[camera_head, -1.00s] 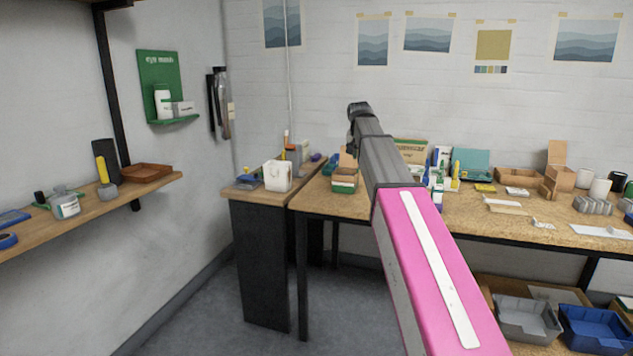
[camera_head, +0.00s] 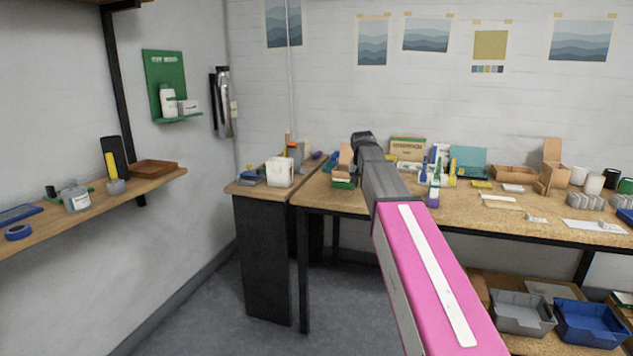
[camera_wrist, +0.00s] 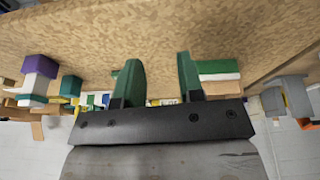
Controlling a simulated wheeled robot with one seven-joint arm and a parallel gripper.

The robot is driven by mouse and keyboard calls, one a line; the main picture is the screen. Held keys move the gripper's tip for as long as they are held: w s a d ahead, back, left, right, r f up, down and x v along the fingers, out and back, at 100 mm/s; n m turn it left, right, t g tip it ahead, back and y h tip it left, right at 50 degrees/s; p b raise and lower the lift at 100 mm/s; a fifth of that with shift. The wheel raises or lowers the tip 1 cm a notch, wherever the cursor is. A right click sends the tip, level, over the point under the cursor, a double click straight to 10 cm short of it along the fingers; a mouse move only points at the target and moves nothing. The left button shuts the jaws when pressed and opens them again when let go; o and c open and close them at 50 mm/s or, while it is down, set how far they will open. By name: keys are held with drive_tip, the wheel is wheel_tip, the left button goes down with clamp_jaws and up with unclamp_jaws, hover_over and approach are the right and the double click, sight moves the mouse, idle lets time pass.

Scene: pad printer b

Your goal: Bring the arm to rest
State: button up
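My arm, pink with a white stripe and a grey forearm, reaches forward over the workbench (camera_head: 480,215) in the head view. Its dark far end is in front of the back wall, near the bench's left part. My gripper (camera_wrist: 157,72) shows in the wrist view with two green fingers held apart. The gap between them is empty, with bare bench top behind it. The fingers are hidden in the head view. The wrist view is upside down, with the bench top across the upper part.
Cartons, bottles and small boxes stand along the bench. A white container (camera_head: 280,172) stands on the side table to the left. A wall shelf (camera_head: 100,203) runs along the left wall. A grey bin (camera_head: 522,314) and a blue bin (camera_head: 592,325) sit below the bench.

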drive_tip(key=s+f+n+g, duration=0.1)
drive_tip(key=s+f, duration=1.4)
drive_tip(key=f, duration=0.1)
drive_tip(key=s+d+f+n+g+y, duration=0.1)
drive_tip(key=s+f+g, duration=0.1)
drive_tip(key=s+f, duration=1.3)
wheel_tip(320, 180, down, 2)
drive_tip(key=shift+d+f+n+g, duration=0.2)
drive_tip(key=shift+d+n+g, duration=0.1)
drive_tip(key=shift+n, duration=0.1)
